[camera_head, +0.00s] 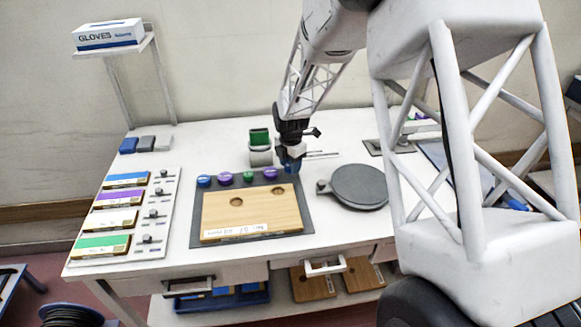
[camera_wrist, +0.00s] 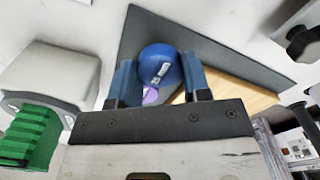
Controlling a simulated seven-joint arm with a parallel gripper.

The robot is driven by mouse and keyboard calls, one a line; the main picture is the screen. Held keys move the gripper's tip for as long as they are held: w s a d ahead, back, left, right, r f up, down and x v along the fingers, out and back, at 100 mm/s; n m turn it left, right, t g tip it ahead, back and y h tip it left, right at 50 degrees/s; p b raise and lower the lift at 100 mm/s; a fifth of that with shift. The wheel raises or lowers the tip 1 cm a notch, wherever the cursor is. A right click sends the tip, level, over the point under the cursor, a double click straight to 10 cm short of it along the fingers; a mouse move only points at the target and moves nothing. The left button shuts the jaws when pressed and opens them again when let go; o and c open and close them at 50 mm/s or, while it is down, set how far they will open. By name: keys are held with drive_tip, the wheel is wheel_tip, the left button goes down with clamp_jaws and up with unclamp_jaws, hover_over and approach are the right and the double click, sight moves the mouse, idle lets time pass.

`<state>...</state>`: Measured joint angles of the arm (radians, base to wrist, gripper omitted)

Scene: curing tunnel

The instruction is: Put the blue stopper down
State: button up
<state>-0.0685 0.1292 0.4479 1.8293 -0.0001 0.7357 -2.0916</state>
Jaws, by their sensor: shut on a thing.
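My gripper (camera_head: 291,166) is at the back right corner of the dark mat (camera_head: 302,212), just right of a purple stopper. In the wrist view my gripper (camera_wrist: 160,76) is shut on a round blue stopper (camera_wrist: 158,58) with a white label, held between the blue fingers. In the head view the fingers and the held stopper cannot be told apart. Another blue stopper (camera_head: 204,181) stands at the mat's back left. A wooden board (camera_head: 252,216) with two visible holes lies on the mat. Any gap under the held stopper is unclear.
Purple (camera_head: 225,178), green (camera_head: 249,176) and purple (camera_head: 270,174) stoppers stand along the mat's back edge. A grey and green holder (camera_head: 260,148) is behind them. A round dark plate (camera_head: 359,187) lies right. A panel of coloured blocks (camera_head: 150,228) is at left.

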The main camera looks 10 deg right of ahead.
drive_tip(key=shift+f, duration=0.7)
drive_tip(key=shift+f, duration=0.1)
drive_tip(key=o, duration=0.9)
wheel_tip(320, 180, up, 12)
idle(0.7)
